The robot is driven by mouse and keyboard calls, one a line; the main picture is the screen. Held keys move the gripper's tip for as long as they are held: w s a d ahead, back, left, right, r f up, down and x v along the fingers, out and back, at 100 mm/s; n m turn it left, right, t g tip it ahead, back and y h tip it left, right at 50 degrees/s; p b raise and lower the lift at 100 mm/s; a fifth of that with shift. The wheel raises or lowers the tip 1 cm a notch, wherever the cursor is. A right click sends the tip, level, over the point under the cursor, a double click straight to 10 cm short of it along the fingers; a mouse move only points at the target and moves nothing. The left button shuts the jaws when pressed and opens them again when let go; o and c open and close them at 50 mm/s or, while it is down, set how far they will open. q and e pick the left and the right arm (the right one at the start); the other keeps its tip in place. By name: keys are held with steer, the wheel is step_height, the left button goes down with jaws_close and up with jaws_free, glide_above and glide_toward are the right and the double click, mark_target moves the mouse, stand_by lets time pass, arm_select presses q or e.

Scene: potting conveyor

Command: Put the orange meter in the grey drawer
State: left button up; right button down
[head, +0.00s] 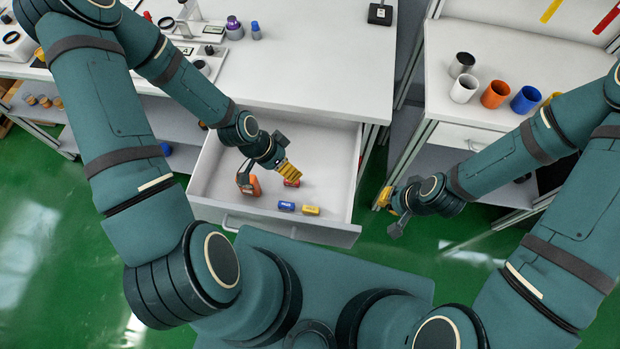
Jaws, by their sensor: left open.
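The light grey drawer (343,229) is pulled out below the white bench top. An orange object (254,187), which looks like the orange meter, is inside it at the left, upright or tilted, I cannot tell. My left gripper (268,176) is over the drawer, open, with its fingers just above and beside the orange object. The gripper partly hides that object, and I cannot tell whether they touch. My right gripper (391,211) hangs over the green floor, right of the drawer, holding nothing that I can see. Its finger opening is unclear.
The drawer also holds a red item (291,182), a blue block (286,206) and a yellow block (311,210). Several cups, including an orange cup (495,94), stand on the right bench. The bench top above the drawer (310,70) is largely clear.

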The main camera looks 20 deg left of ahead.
arm_select(q)
steer(key=s+d+n+y, duration=0.1)
steer(key=d+n, duration=0.6)
steer(key=n, duration=0.1)
steer(key=shift+s+f+n+t+y, duration=0.2)
steer(key=shift+s+n+t+y, duration=0.1)
steer(key=shift+s+t, duration=0.1)
